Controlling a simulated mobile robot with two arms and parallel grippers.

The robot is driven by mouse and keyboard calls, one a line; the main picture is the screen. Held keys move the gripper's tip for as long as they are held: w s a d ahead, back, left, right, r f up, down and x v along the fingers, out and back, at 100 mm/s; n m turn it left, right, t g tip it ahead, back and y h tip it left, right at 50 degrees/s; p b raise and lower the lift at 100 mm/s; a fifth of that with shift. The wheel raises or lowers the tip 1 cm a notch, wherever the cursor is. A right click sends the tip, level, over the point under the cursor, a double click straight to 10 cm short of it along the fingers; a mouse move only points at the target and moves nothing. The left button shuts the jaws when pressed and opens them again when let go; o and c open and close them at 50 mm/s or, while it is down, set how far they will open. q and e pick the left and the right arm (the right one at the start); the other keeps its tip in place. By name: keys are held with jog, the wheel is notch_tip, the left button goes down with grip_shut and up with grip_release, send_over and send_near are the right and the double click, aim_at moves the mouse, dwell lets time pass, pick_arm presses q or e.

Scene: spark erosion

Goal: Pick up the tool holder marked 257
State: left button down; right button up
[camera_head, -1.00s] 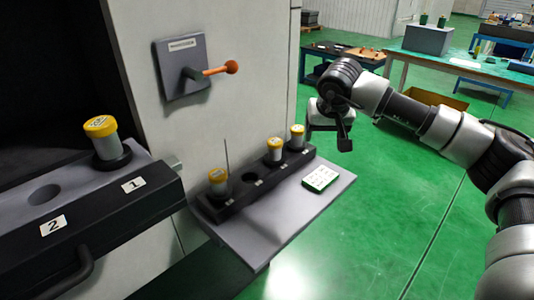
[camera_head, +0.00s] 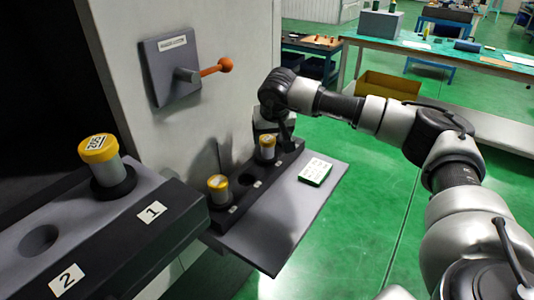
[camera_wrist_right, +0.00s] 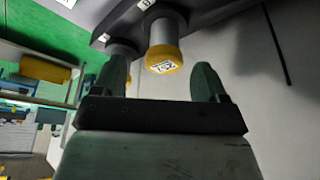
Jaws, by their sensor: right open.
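Yellow-capped grey tool holders stand upright in a dark rack on the side shelf. One stands at the near end (camera_head: 218,187) and one farther along (camera_head: 266,148). My right gripper (camera_head: 284,138) is at the far end of the rack, pointing down in the head view. In the right wrist view its two fingers (camera_wrist_right: 160,80) are apart, with nothing clamped. A holder with a labelled yellow cap (camera_wrist_right: 163,58) shows between and beyond the fingertips; its number is too blurred to read surely. Another grey holder (camera_wrist_right: 122,50) is partly hidden behind the left finger. My left gripper is out of view.
Another yellow-capped holder (camera_head: 98,150) stands in position 1 of the dark block (camera_head: 190,215); position 2 is empty. A lever with an orange handle (camera_head: 215,67) is on the machine wall. A white-and-green pad (camera_head: 315,171) lies on the shelf (camera_head: 283,225).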

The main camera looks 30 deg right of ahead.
aim_at(268, 140)
jog(key=shift+w+a+f, duration=0.1)
jog(key=shift+w+f, duration=0.15)
jog(key=shift+f, duration=0.15)
jog(key=x, duration=0.4)
jog(key=shift+w+f, duration=0.1)
jog(key=c, duration=1.2)
